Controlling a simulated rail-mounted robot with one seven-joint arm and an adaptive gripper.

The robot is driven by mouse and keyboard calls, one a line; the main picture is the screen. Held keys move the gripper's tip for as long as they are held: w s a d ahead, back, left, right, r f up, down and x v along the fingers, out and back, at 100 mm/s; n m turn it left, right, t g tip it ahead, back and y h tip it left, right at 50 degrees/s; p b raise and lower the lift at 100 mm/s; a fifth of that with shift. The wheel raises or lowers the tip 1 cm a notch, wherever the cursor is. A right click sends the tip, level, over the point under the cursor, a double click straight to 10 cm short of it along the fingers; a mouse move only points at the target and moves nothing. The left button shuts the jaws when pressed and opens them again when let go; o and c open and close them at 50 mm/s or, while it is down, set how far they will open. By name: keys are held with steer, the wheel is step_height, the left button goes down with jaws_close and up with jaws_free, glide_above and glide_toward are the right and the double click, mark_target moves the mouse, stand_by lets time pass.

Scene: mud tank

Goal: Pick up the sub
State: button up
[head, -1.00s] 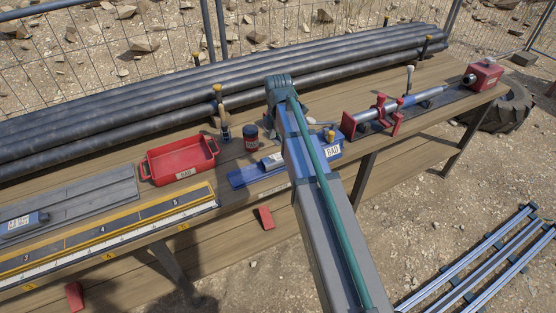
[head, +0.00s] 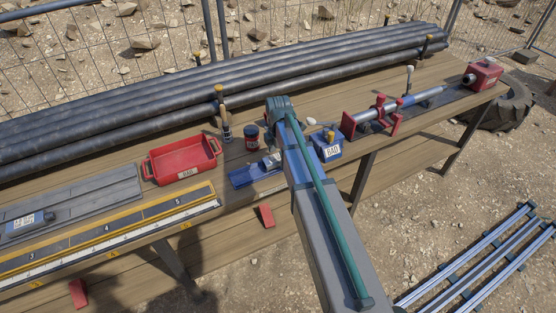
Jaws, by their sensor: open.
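No part in view is marked plainly as the sub, and I cannot tell which it is. A short grey piece (head: 271,161) lies on the blue tray (head: 243,177) at the middle of the bench, partly behind my arm. A labelled blue-and-grey piece (head: 28,223) lies on the grey mat (head: 90,195) at the far left. A long steel tool with a blue section (head: 410,101) rests in the red clamp (head: 382,115) at the right. My arm reaches up from the bottom to the bench. My gripper is hidden behind it.
A red tray (head: 180,160), a dark jar with a red lid (head: 252,137) and a labelled blue box (head: 328,148) stand near my arm. Long black pipes (head: 150,120) fill the bench's back. A yellow-edged ruler (head: 110,235) runs along the front left. A red box (head: 484,73) stands far right.

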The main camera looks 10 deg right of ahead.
jaws_close()
stand_by(0.3)
steer(key=shift+r, duration=0.1)
